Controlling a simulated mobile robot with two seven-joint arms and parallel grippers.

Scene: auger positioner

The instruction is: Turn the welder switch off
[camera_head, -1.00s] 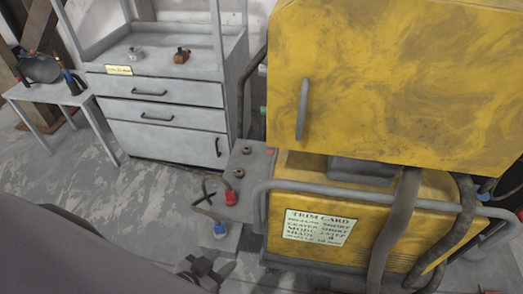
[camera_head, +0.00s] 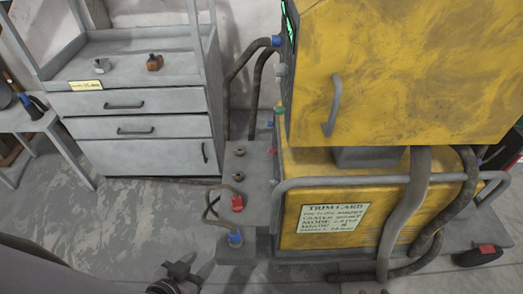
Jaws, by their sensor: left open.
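The yellow welder (camera_head: 415,80) fills the right of the head view, with a lower yellow body (camera_head: 380,225) bearing a trim card (camera_head: 333,220). Its narrow left face shows at a steep angle, with a green display strip (camera_head: 289,30), a blue knob (camera_head: 277,40), a grey knob (camera_head: 281,69) and a green button (camera_head: 279,111). I cannot tell which of these parts is the switch. My left gripper (camera_head: 178,277) is open and empty at the bottom edge, low and left of the welder, apart from it. My right gripper is not in view.
A grey rail (camera_head: 390,180) and thick hoses (camera_head: 405,215) run along the welder's front. A grey ledge (camera_head: 258,180) with red and blue connectors juts out left. A grey drawer cabinet (camera_head: 140,120) stands behind. Floor between (camera_head: 110,215) is clear.

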